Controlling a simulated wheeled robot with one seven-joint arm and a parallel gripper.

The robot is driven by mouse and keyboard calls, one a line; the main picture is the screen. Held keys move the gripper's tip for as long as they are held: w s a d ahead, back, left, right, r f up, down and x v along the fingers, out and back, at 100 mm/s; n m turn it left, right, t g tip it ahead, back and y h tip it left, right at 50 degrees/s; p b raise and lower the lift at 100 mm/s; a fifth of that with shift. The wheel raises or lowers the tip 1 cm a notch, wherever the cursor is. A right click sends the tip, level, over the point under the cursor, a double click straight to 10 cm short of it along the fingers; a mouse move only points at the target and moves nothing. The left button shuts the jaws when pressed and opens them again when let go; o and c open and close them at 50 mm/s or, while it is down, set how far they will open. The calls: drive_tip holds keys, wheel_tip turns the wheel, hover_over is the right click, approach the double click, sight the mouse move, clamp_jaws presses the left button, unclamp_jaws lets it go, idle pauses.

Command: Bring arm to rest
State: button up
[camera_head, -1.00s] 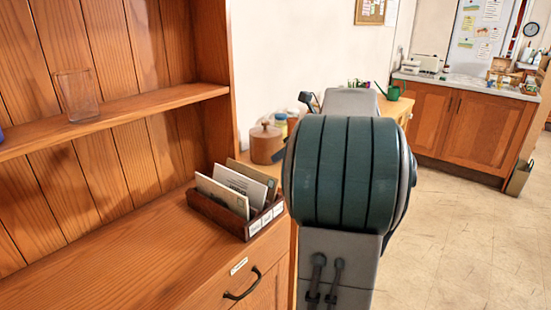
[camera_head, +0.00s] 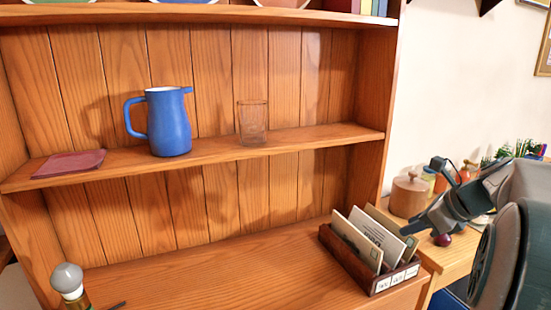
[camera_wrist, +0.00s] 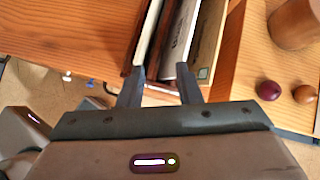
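My gripper (camera_head: 408,229) shows at the right in the head view, dark grey, close to the right side of the letter rack (camera_head: 345,262). In the wrist view my gripper (camera_wrist: 160,72) has its two fingers apart, with nothing visibly held between them. The rack holds several upright letters (camera_head: 358,238), and the letters also show just beyond the fingertips in the wrist view (camera_wrist: 182,35). I cannot tell whether the fingers touch the rack. Part of my arm fills the right edge of the head view.
A wooden hutch shelf (camera_head: 215,150) carries a blue jug (camera_head: 169,125), a clear glass (camera_head: 252,122) and a red cloth-like item (camera_head: 68,164). A lidded wooden pot (camera_head: 408,195) and a dark red ball-like item (camera_head: 442,240) are near my gripper. The hutch counter (camera_head: 215,275) is mostly clear.

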drive_tip(key=s+a+f+n+g+h+p, duration=0.2)
drive_tip(key=s+a+n+p, duration=0.1)
drive_tip(key=s+a+n, duration=0.6)
drive_tip(key=s+a+f+n+g+h+p, duration=0.2)
drive_tip(key=s+a+n, duration=0.7)
drive_tip(key=n, duration=0.9)
drive_tip(key=shift+s+a+f+n+p, duration=0.2)
drive_tip(key=shift+s+n+p, duration=0.1)
drive_tip(key=shift+s+p, duration=0.45)
drive_tip(key=shift+w, duration=0.1)
